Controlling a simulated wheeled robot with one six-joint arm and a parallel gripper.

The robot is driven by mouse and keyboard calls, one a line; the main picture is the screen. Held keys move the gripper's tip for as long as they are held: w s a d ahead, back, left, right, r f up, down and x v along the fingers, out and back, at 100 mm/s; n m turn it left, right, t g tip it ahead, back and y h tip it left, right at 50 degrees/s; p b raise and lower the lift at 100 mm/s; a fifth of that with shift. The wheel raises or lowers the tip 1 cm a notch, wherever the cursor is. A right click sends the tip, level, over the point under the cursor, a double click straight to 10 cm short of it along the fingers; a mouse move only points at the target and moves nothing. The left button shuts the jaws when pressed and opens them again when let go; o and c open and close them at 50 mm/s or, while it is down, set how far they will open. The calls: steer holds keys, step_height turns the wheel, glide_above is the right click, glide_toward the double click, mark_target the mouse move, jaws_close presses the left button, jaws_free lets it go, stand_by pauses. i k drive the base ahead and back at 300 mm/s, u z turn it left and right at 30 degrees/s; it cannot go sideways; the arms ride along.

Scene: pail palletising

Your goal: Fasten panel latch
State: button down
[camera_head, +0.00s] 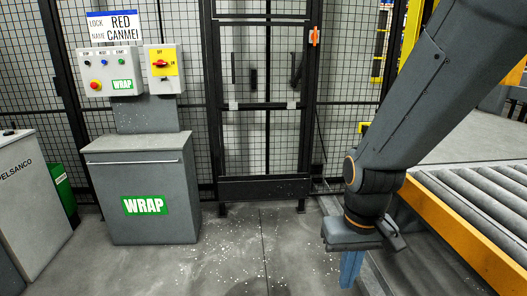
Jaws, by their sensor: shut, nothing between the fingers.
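My gripper (350,272) hangs at lower right, pointing down, shut and empty, well apart from the cabinet and the gate.
A roller conveyor (480,205) with a yellow side rail lies at right, close to my arm. A grey PELSANCO cabinet (35,195) and a green box (62,190) stand at left. A sign (112,25) hangs on the fence. The speckled floor in the middle is clear.

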mark_target(314, 37)
steer(key=i, duration=3.15)
